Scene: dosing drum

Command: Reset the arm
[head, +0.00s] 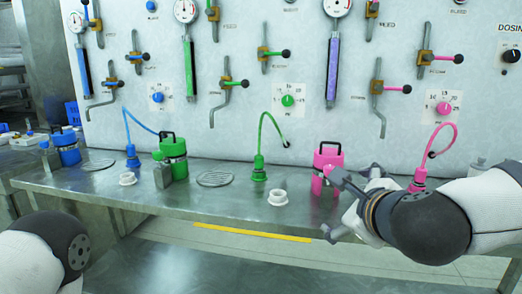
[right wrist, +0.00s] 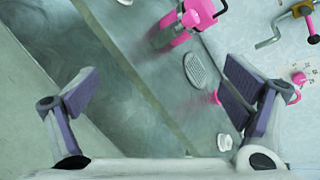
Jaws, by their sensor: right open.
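My right gripper (head: 331,203) is open and empty at the front edge of the steel bench, beside the pink canister (head: 327,160). In the right wrist view its two fingers (right wrist: 163,86) are spread wide with nothing between them. The pink canister also shows there (right wrist: 203,14), beyond the fingers and upright on the bench, with its black handle in the head view. In the head view my right arm comes in from the right and hides part of the bench. Only a link of my left arm shows at the lower left; its gripper is out of view.
The steel bench (head: 222,208) holds a green canister (head: 174,158), a blue canister (head: 68,147), hose fittings and white cups (head: 278,197). Behind it stands a panel (head: 225,110) with gauges, valves and knobs. The floor in front looks clear, with a yellow strip (head: 238,231).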

